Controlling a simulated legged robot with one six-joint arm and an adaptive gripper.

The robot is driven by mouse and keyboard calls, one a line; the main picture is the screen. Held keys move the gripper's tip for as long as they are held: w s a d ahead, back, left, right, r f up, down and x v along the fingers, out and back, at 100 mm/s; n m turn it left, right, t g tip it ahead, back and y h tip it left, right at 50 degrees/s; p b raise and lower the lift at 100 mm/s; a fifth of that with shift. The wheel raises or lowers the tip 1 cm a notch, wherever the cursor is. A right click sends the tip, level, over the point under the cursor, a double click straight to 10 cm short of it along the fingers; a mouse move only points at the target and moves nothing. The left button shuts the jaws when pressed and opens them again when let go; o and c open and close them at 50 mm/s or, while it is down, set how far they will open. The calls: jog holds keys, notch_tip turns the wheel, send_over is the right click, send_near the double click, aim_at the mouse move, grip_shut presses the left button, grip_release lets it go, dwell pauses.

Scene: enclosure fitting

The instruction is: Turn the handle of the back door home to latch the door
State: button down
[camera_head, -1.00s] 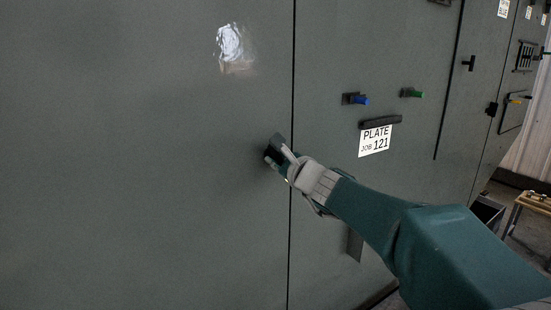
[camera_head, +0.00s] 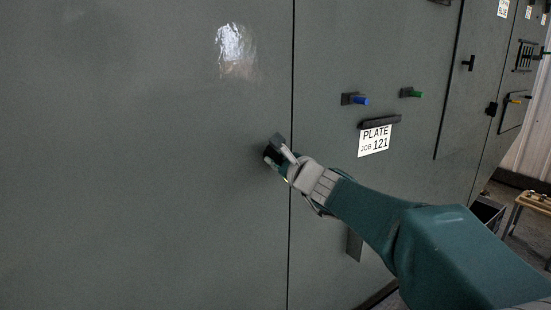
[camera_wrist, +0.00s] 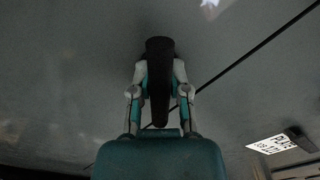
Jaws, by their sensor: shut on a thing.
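The back door appears to be the large flat grey panel (camera_head: 140,150) left of the vertical seam in the head view. It also fills most of the wrist view (camera_wrist: 70,70). The black handle (camera_wrist: 158,90) stands out from it and runs lengthwise in the wrist view, between my two fingers. My gripper (camera_wrist: 159,72) is shut on the handle, one finger on each side. In the head view my gripper (camera_head: 281,157) is at the panel just left of the seam, and it hides much of the handle (camera_head: 272,153). I cannot tell the latch's state.
Right of the seam are a blue knob (camera_head: 360,100), a green knob (camera_head: 412,93) and a white plate reading "PLATE JOB 121" (camera_head: 375,141) under a black bar. Farther right is another door with a black handle (camera_head: 468,63). A low wooden bench (camera_head: 535,203) stands at the far right.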

jog(key=shift+f, duration=0.25)
jog(key=c, duration=0.6)
grip_release()
jog(key=shift+a, duration=0.1)
jog(key=shift+r, duration=0.1)
jog(key=v, duration=1.2)
jog(key=shift+c, duration=0.4)
